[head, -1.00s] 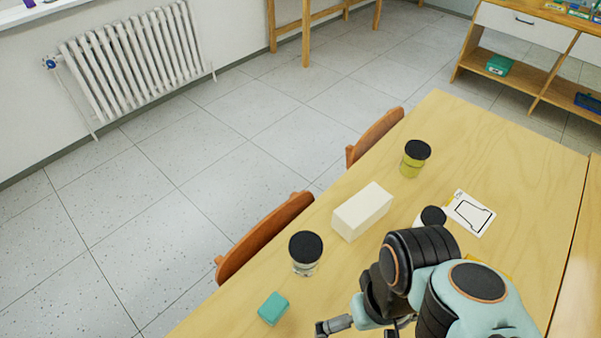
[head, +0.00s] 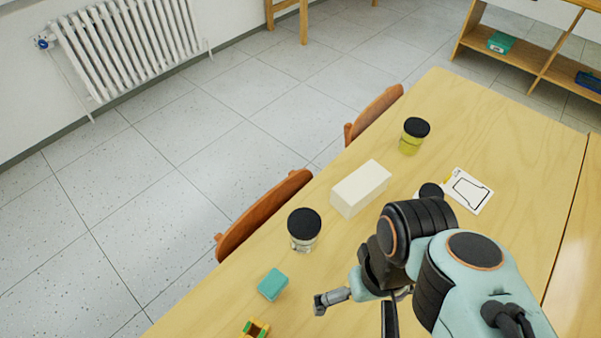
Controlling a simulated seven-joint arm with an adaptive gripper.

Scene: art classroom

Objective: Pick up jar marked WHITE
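A jar with a black lid (head: 304,228) stands upright on the table, left of my arm. Its sides look clear to pale, and no marking is legible. A second jar with yellow-green contents and a black lid (head: 411,143) stands farther back. A third black-lidded jar (head: 431,190) is mostly hidden behind my arm, so its contents and label do not show. My gripper (head: 328,302) is partly in view below and right of the clear jar, apart from it. My arm hides much of it, and its opening is unclear.
A cream block (head: 360,189) lies between the jars. A white card with a black outline (head: 469,190) lies at right. A teal block (head: 273,285) and a green-and-yellow object (head: 256,328) are near the front. Wooden chairs (head: 264,213) stand along the table's left edge.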

